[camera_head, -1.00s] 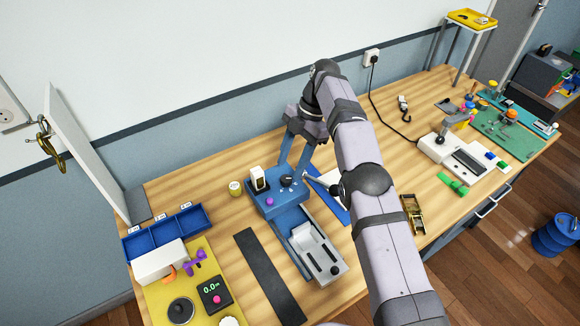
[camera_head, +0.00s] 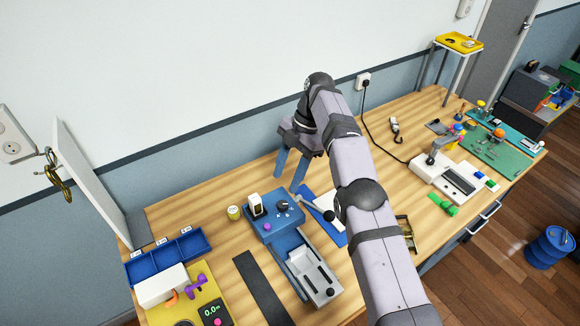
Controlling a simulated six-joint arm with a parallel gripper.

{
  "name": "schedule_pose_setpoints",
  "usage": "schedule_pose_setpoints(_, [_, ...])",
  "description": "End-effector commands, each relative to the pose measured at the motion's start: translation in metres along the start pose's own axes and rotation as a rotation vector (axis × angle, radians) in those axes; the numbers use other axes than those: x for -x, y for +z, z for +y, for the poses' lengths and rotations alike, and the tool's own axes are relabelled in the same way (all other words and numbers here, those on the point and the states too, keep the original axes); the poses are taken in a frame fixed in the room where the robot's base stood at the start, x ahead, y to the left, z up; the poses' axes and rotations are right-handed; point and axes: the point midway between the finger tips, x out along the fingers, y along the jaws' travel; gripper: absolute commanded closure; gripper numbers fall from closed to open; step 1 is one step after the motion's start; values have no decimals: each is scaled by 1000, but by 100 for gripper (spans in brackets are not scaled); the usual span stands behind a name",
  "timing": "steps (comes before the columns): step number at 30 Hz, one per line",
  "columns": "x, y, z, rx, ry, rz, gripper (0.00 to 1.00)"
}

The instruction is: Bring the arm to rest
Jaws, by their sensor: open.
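My gripper (camera_head: 291,168) is at the far end of my arm, above the back of the workbench (camera_head: 205,200). Its two blue fingers point down and stand apart, with nothing seen between them. It is behind and a little right of the blue device (camera_head: 268,228) with a black knob and a purple button. I cannot tell exactly how high the fingertips are above the wood. My arm reaches from the bottom right up to the wrist and hides part of the bench.
A blue compartment tray (camera_head: 170,255) and a yellow panel (camera_head: 205,297) lie at the left. A white upright board (camera_head: 90,185) stands at the left edge. A white machine (camera_head: 445,178) and a green mat (camera_head: 497,152) are at the right. The wall is close behind my gripper.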

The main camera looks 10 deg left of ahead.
Motion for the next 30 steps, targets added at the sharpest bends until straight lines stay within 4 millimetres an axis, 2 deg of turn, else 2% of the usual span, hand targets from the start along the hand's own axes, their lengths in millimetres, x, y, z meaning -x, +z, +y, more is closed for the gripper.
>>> schedule_pose_setpoints(8, [3,4,-2,-43,4,-6,55])
schedule_pose_setpoints(11, [8,11,-6,-126,12,-16,55])
schedule_pose_setpoints(17, [20,32,-26,-421,42,-53,55])
schedule_pose_setpoints(23, [30,53,-65,-779,88,-98,55])
schedule_pose_setpoints(30, [29,65,-127,-1194,155,-143,55])
